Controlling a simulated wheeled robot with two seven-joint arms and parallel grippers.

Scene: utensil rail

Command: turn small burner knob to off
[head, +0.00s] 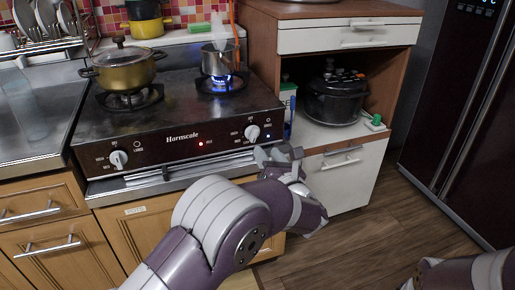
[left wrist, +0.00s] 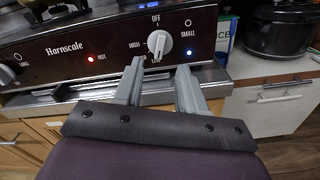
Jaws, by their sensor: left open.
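The small burner knob (head: 252,132) is a white dial at the right end of the stove's dark front panel. In the left wrist view the knob (left wrist: 159,43) has OFF printed above it, HIGH to its left and SMALL to its right. Its grip ridge stands roughly upright; I cannot tell which end is the pointer. A blue flame (head: 222,79) burns under the small pot. My left gripper (left wrist: 160,67) is open and empty, its fingertips just below and in front of the knob, apart from it. It also shows in the head view (head: 277,154). My right gripper is out of view.
A silver pot (head: 216,60) sits on the lit right burner and a gold lidded pot (head: 124,70) on the left one. The large burner knob (head: 118,158) is far left. A handle bar (head: 170,175) runs below the panel. A black cooker (head: 335,97) stands right.

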